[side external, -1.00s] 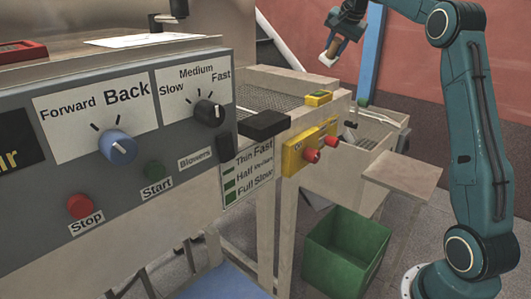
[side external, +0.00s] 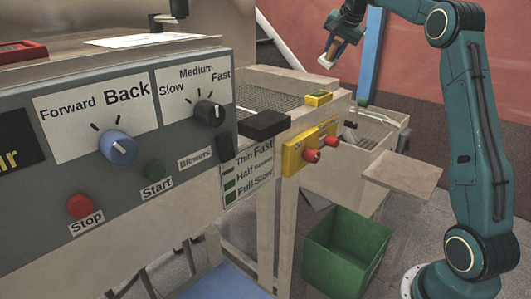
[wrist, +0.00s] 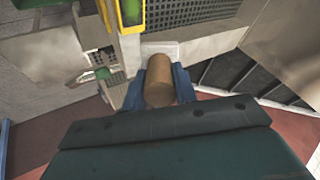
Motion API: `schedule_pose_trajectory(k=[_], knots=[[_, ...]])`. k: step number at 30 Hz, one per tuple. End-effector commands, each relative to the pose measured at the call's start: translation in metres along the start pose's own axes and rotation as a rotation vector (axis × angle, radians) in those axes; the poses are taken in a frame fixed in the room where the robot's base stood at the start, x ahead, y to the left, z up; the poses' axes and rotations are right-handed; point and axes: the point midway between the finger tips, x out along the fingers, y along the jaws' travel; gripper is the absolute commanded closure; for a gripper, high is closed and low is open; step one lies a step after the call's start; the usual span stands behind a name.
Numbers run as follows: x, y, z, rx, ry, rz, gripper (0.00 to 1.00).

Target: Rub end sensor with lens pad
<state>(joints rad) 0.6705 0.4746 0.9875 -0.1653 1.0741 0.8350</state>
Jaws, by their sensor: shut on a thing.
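My gripper (side external: 338,46) is shut on the lens pad, high above the far end of the conveyor. The pad has a brown cylindrical handle (wrist: 159,88) between my blue fingers, and a white pad face (side external: 326,62) pointing down and left. In the wrist view the white face (wrist: 160,49) shows just past the handle. A small yellow box with a dark green top (side external: 318,97) sits on the conveyor's end rail and looks like the end sensor. The pad is apart from it, above it in the side view. A yellow-framed green part (wrist: 130,12) shows at the top of the wrist view.
A control panel (side external: 130,130) with knobs and buttons fills the left. A black box (side external: 265,125) juts from the conveyor side, near a yellow switch box (side external: 305,150) with red knobs. A green bin (side external: 345,248) and a small wooden shelf (side external: 403,172) stand below. A blue post (side external: 372,55) rises behind.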

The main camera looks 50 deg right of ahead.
Motion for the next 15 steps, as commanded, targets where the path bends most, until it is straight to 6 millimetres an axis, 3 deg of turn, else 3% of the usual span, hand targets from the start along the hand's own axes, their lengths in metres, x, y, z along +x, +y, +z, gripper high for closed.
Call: schedule_pose_trajectory(k=[15], knots=[[0.0039, 0.0002, 0.0006, 0.000, 0.005, -0.001, 0.94]])
